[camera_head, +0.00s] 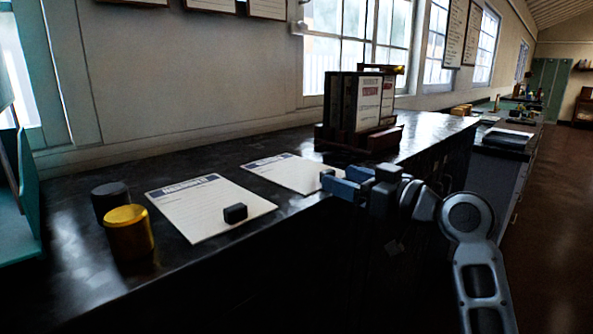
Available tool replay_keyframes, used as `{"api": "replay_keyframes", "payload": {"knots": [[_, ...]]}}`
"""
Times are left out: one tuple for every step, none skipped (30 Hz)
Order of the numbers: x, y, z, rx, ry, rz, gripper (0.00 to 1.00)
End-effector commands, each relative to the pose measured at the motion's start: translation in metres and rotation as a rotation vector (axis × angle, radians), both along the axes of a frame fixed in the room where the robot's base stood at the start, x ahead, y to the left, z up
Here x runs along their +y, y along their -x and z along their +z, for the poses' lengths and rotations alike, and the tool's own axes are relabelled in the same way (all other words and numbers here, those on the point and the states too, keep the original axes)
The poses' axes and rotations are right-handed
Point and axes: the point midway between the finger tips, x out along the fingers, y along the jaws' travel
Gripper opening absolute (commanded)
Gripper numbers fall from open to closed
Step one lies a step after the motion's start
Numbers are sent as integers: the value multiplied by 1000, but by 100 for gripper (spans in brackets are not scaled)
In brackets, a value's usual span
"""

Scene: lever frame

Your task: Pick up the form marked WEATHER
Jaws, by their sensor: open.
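Two white forms with dark header bands lie flat on the dark counter. The nearer form (190,210) is at left of centre, with a small black block (235,213) on its lower right part. The farther form (285,171) lies behind it to the right. The header words are too small to read, so I cannot tell which is marked WEATHER. My gripper (340,183) is open and empty, with blue fingers by the right end of the farther form. A small dark piece (327,174) shows by its fingertips, partly hidden. I cannot tell if the fingers touch the form.
A gold cylinder (129,234) and a dark cylinder (108,197) stand left of the nearer form. A reddish rack (340,142) holding upright binders (368,101) stands behind my gripper. The counter's front edge (240,245) runs below the forms. The wall and windows are behind.

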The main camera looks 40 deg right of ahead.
Motion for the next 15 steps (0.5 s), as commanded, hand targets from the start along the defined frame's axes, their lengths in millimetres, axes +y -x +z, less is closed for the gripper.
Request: {"api": "replay_keyframes", "payload": {"knots": [[0,-7,1,1,1,2,66],[1,-12,1,2,1,2,66],[1,-18,2,1,1,2,66],[1,-23,1,1,1,2,66],[1,-27,1,2,1,2,66],[1,-32,1,1,1,1,66],[1,-35,1,1,0,1,66],[2,-38,1,1,-1,1,66],[2,-40,0,1,-1,1,66],[2,-42,0,1,0,1,66],[2,-43,0,0,0,1,66],[2,-44,0,0,0,0,66],[2,-44,0,0,0,0,66],[2,-44,0,0,0,0,66],[2,-43,0,0,0,0,66]]}}
